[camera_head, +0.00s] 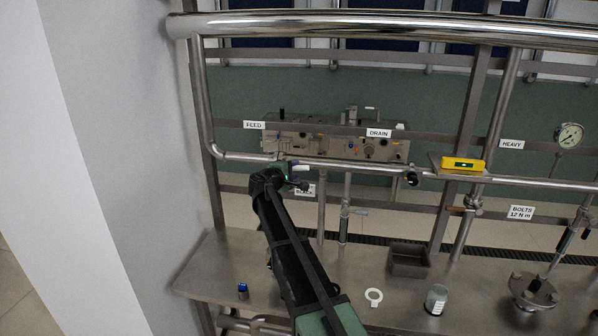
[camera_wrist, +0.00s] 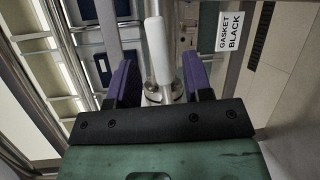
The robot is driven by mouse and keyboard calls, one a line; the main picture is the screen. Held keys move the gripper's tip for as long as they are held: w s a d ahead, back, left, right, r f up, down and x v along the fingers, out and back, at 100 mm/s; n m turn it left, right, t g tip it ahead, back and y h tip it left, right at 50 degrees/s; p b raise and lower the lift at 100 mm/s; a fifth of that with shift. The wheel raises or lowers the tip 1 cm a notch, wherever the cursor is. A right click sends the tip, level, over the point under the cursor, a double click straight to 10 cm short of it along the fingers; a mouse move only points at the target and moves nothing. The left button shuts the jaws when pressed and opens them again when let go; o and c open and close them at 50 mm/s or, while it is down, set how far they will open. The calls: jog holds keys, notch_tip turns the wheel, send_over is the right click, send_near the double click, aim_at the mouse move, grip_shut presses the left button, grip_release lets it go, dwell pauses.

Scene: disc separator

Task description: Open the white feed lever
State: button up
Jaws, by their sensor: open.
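The white feed lever (camera_wrist: 157,50) is a smooth white handle in the wrist view, standing between the two purple fingers of my gripper (camera_wrist: 160,58). A gap shows on each side of it, so the fingers are open around it and do not appear to touch it. Its lower end meets a round metal fitting (camera_wrist: 160,95) on the pipe. In the head view my gripper (camera_head: 287,170) is at the horizontal pipe, below the FEED label (camera_head: 254,125). The lever cannot be made out there, apparently hidden by my gripper.
A GASKET BLACK label (camera_wrist: 230,31) is beside the right finger. A metal valve block (camera_head: 335,140) with a DRAIN label (camera_head: 378,133) stands behind the pipe. A yellow device (camera_head: 463,164) is to the right. A bin (camera_head: 408,262), white ring (camera_head: 373,297) and jar (camera_head: 436,299) rest on the bench.

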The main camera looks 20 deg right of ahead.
aim_at(297, 169)
jog(key=x, duration=0.3)
jog(key=shift+w+d, duration=0.2)
jog(key=shift+d, duration=0.1)
jog(key=shift+c, duration=0.3)
grip_shut()
jog(key=shift+f, duration=0.15)
